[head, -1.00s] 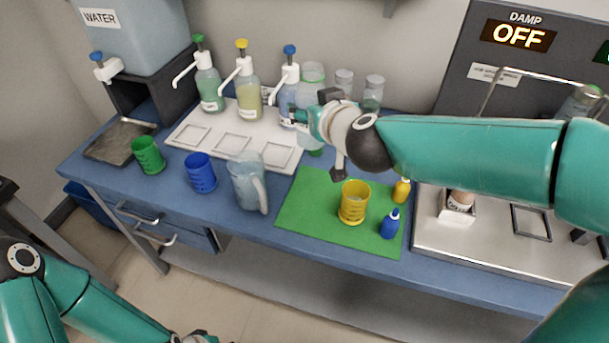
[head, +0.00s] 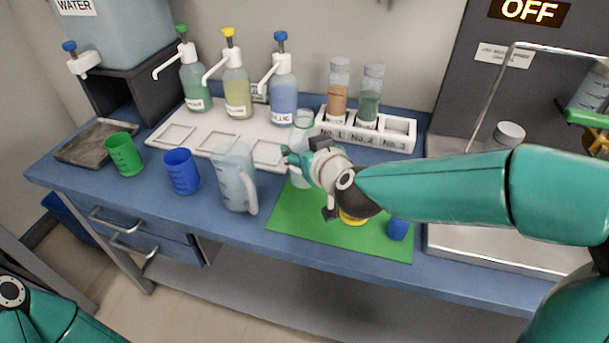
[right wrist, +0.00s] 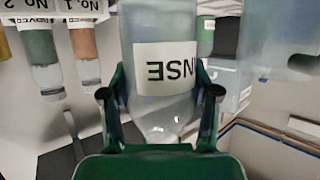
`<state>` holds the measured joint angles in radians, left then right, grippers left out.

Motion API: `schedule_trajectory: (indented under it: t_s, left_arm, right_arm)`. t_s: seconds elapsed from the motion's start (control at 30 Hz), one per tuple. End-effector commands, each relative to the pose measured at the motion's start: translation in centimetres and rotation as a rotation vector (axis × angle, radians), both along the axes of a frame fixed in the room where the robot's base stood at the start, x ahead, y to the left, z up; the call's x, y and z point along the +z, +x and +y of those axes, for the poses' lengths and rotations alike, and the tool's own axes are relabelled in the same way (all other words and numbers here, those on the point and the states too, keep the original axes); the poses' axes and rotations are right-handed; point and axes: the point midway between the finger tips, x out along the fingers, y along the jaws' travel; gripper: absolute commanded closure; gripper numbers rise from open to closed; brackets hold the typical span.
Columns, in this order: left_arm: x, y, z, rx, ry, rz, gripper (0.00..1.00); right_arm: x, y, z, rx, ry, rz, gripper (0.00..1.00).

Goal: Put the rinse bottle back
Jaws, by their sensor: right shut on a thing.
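The rinse bottle (head: 302,121) is clear with a white label and stands roughly upright in my right gripper (head: 291,156). In the right wrist view the rinse bottle (right wrist: 155,28) shows upside down, with "NSE" readable on its label, between the fingers of my right gripper (right wrist: 161,92). In the head view the gripper and wrist hide part of the bottle. It is over or beside the left part of the green mat (head: 285,222); I cannot tell whether its base touches anything. My left gripper is out of view; only my left arm shows at lower left.
A white rack (head: 345,136) holds two vials, with slot No. 3 empty. A white tray (head: 160,140) carries several pump bottles. A clear jug (head: 235,180), blue cup (head: 182,172) and green cup (head: 124,155) stand left. A yellow beaker (head: 352,219) is mostly hidden behind my wrist.

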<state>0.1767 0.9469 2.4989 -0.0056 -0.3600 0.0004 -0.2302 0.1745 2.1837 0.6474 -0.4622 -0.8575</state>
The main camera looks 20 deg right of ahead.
Motion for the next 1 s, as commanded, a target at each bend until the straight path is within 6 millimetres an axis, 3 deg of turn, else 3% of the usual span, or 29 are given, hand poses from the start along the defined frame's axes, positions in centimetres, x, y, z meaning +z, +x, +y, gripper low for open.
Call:
schedule_trajectory:
  t_s: [0.17,0.4,0.83,0.87,1.0]
  left_arm:
    - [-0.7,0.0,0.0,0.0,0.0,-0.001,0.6]
    - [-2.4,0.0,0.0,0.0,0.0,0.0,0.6]
    - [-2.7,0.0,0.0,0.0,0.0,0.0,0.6]
    - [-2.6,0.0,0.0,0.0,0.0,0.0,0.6]
    - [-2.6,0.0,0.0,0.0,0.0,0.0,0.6]
  right_arm:
    - [-1.1,0.0,-0.1,-0.002,-0.001,-0.002,0.91]
    - [-4.2,0.0,-0.1,-0.002,-0.001,-0.001,0.91]
    - [-4.8,0.0,0.0,-0.001,0.0,-0.003,0.91]
    - [-4.8,0.0,0.0,0.0,0.0,-0.001,0.36]
    - [-4.7,0.0,0.0,0.0,0.0,0.0,0.14]
